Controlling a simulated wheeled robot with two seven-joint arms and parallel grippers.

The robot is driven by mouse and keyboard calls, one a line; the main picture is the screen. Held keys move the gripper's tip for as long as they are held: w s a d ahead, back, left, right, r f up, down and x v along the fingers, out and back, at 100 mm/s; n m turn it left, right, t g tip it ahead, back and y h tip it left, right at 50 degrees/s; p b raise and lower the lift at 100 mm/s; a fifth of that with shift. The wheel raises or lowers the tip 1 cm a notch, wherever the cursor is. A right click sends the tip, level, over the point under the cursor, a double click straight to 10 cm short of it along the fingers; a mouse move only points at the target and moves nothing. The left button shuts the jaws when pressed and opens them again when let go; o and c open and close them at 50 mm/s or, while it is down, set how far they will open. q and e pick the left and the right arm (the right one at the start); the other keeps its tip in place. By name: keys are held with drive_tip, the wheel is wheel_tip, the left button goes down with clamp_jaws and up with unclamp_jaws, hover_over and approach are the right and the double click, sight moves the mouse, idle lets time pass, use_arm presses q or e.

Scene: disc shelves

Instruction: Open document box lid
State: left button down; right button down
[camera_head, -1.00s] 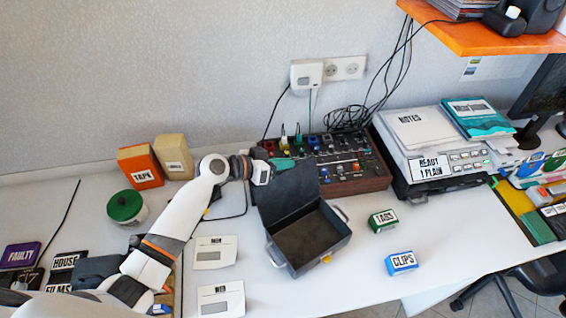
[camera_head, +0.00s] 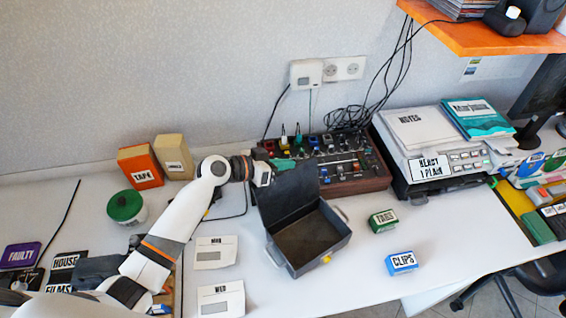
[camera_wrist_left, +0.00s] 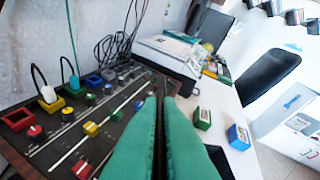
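The document box (camera_head: 306,262) is a dark grey open box on the white table. Its lid (camera_head: 288,193) stands raised at the back, tilted away from the box, and the empty brown inside shows. My left gripper (camera_head: 284,164) is at the lid's upper rear edge; its green fingers show just behind it, partly hidden. In the left wrist view the fingers (camera_wrist_left: 160,112) lie close together, with a thin dark strip between them. I cannot tell whether that strip is lid or gap. My right gripper is not in view.
A mixer panel (camera_head: 345,165) stands just behind the lid. The green TABS box (camera_head: 382,221) and blue CLIPS box (camera_head: 402,262) lie right of the document box. White cards (camera_head: 215,252) lie to its left. The table's front right is clear.

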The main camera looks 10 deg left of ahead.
use_arm(q)
drive_tip(key=shift+s+d+r+m+t+y, duration=0.2)
drive_tip(key=shift+s+d+m, duration=0.15)
drive_tip(key=shift+s+d, duration=0.25)
drive_tip(key=shift+s+d+r+m+t+y, duration=0.15)
drive_tip(key=shift+s+d+m, duration=0.2)
drive_tip(key=shift+s+d, duration=0.2)
drive_tip(key=c, duration=1.6)
unclamp_jaws()
drive_tip(key=shift+b+v, duration=1.05)
drive_tip(key=shift+v, duration=4.95)
